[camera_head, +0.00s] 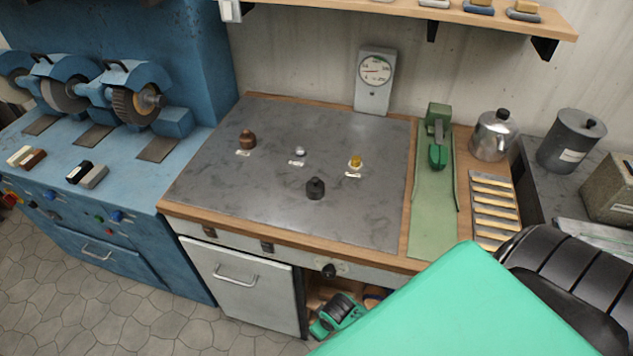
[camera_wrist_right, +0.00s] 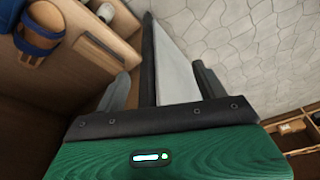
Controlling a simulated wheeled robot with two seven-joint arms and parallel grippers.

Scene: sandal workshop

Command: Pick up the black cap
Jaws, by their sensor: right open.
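The black cap (camera_head: 315,188) stands upright on the grey metal top of the workbench (camera_head: 220,180), near its front middle, with a small knob on top. A brown cap (camera_head: 248,139), a small silver cap (camera_head: 300,151) and a yellow cap (camera_head: 355,162) stand behind it, each by a small label. My right gripper (camera_wrist_right: 163,80) shows in the right wrist view, open, with nothing held between its fingers. It is away from the black cap, which does not show in that view. My left gripper is not in view.
A green tool (camera_head: 437,150) stands on a green mat (camera_head: 432,225) right of the metal top. A dial gauge (camera_head: 375,80) stands behind. A blue grinding machine (camera_head: 130,185) adjoins the left side. The metal around the black cap is clear. My green arm part covers the lower right.

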